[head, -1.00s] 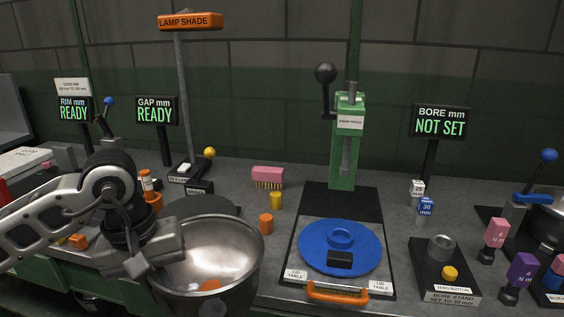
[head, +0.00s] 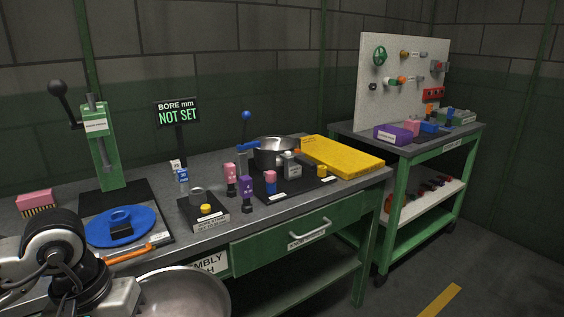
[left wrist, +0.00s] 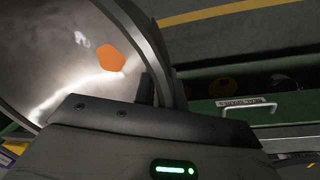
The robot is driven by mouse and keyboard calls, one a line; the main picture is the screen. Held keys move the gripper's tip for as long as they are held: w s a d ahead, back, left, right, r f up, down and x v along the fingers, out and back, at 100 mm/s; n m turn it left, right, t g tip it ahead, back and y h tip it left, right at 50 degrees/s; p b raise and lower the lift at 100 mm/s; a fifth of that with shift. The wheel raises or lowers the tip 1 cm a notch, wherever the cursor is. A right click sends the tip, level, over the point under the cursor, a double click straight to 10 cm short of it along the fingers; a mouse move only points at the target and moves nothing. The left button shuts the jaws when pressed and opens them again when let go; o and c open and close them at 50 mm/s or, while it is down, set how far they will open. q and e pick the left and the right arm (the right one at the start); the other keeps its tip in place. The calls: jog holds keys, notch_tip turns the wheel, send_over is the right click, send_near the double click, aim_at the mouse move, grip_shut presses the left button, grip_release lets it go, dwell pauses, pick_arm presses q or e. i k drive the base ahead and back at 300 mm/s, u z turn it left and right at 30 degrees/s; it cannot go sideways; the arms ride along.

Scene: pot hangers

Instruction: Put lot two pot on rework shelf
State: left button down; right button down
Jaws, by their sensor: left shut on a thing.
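A large silver metal pot (head: 185,292) is at the bottom left of the head view, in front of the bench edge and cut off by the frame. My left gripper (head: 124,296) is shut on its rim. The left wrist view shows the pot's shiny inside (left wrist: 60,65) with an orange patch on it, and my gripper (left wrist: 150,92) at the rim. The rework shelf cannot be identified by a readable label. A green cart (head: 405,165) with a white lower shelf (head: 425,192) stands at the right. My right gripper is not in view.
The bench (head: 300,205) carries a green press (head: 97,145), blue lid (head: 120,228), bore stand (head: 203,210), another pot (head: 275,152) and a yellow slab (head: 342,157). A pegboard (head: 402,85) rises above the cart. The floor (head: 490,255) at right is clear.

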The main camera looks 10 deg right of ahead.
aim_at(337, 156)
jog(key=z, duration=0.7)
jog(key=i, duration=1.25)
jog(key=z, duration=0.5)
